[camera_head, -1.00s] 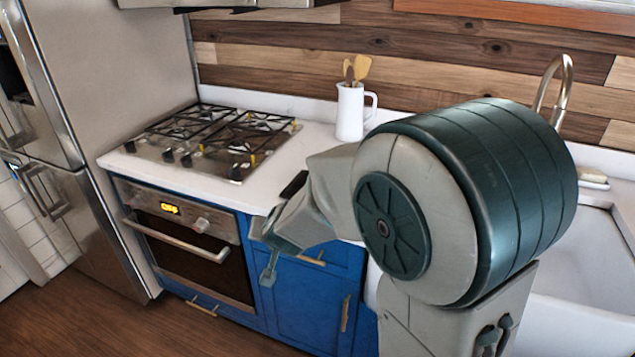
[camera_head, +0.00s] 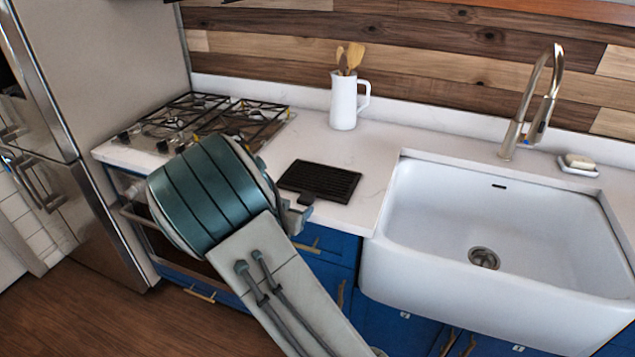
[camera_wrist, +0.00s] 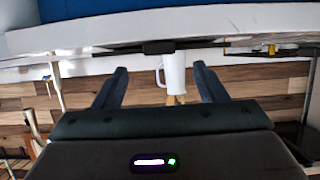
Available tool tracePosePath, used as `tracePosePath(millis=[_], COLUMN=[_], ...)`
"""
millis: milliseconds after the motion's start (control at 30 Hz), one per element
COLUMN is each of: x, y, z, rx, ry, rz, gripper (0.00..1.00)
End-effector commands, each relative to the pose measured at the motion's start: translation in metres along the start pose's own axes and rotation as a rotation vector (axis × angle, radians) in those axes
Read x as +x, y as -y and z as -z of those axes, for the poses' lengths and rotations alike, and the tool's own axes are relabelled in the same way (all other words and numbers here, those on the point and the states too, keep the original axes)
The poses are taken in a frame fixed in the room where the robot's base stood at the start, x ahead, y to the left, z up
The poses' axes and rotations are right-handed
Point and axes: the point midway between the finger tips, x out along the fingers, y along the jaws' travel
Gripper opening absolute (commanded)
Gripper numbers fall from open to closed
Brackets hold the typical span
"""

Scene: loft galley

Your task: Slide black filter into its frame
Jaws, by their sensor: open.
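The black filter (camera_head: 320,181) is a flat, slotted dark panel. It lies flat on the white counter between the hob and the sink, with a small tab at its front edge. In the wrist view, which is upside down, a dark piece at the counter edge (camera_wrist: 158,47) looks like its tab. My gripper (camera_wrist: 161,70) is open, with its two fingers apart and nothing between them. In the head view my gripper (camera_head: 296,217) is mostly hidden behind my arm, near the counter's front edge below the filter. I cannot make out the filter's frame.
The gas hob (camera_head: 200,125) is left of the filter. A white jug (camera_head: 345,103) with wooden utensils stands behind it. The white sink (camera_head: 490,230) and tap (camera_head: 530,105) are on the right. Bare counter (camera_head: 375,155) lies between filter and sink.

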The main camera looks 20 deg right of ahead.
Motion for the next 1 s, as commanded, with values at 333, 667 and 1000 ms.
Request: tracePosePath(millis=[333, 667, 1000], x=[0.032, 0.065, 0.065], y=[-0.002, -0.001, -0.001], z=[0.002, 0.002, 0.002], rx=[-0.002, 0.000, 0.000], ry=[0.000, 0.001, 0.002], rz=[-0.003, 0.000, 0.000], gripper=[0.65, 0.65, 0.24])
